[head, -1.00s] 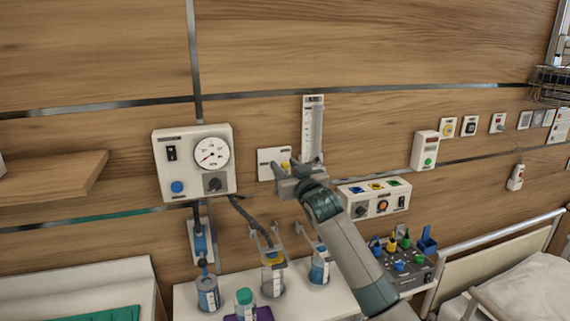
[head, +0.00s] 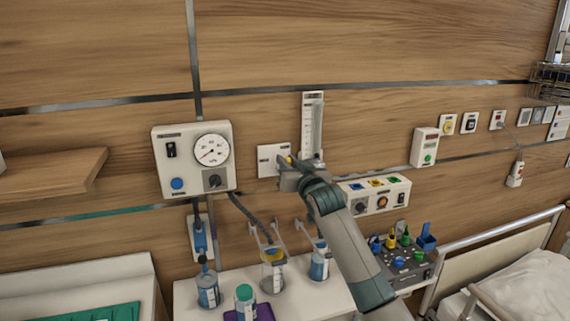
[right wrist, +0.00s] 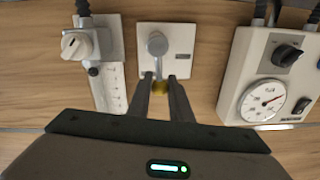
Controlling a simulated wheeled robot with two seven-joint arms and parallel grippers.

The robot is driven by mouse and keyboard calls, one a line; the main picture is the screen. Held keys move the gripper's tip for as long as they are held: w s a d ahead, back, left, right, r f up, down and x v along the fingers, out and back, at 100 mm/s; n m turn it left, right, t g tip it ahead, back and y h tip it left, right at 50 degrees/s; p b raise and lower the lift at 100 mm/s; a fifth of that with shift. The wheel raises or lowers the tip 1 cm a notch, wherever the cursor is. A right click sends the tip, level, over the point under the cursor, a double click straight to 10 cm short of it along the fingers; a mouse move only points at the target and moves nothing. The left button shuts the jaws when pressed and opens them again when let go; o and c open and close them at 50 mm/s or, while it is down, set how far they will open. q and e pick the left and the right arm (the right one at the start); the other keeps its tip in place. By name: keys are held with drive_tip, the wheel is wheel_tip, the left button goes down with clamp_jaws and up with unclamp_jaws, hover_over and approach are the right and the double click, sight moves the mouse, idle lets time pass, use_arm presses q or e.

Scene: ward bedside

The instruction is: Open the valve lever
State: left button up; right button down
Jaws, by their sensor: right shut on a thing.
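The valve is a pale square wall plate (head: 265,160) in the head view. In the right wrist view the plate (right wrist: 184,40) carries a grey round hub (right wrist: 157,43) with a lever. A yellow end (right wrist: 161,88) of the lever shows between my fingers. My right gripper (head: 288,161) is at the plate's right side in the head view. In the right wrist view the gripper (right wrist: 160,80) is shut on the lever, which the fingers partly hide. My left gripper is not in view.
A white gauge box (head: 193,160) is left of the plate. A clear flowmeter tube (head: 312,125) stands close on the right. A control box (head: 377,196) is further right. Below are several bottles, including a green-capped one (head: 245,300), on a white surface.

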drive_tip(key=shift+d+m, duration=0.25)
drive_tip(key=shift+m, duration=0.25)
drive_tip(key=c, duration=1.6)
unclamp_jaws()
drive_tip(key=shift+w, duration=0.1)
drive_tip(key=shift+b+v, duration=2.9)
drive_tip(key=shift+v, duration=5.85)
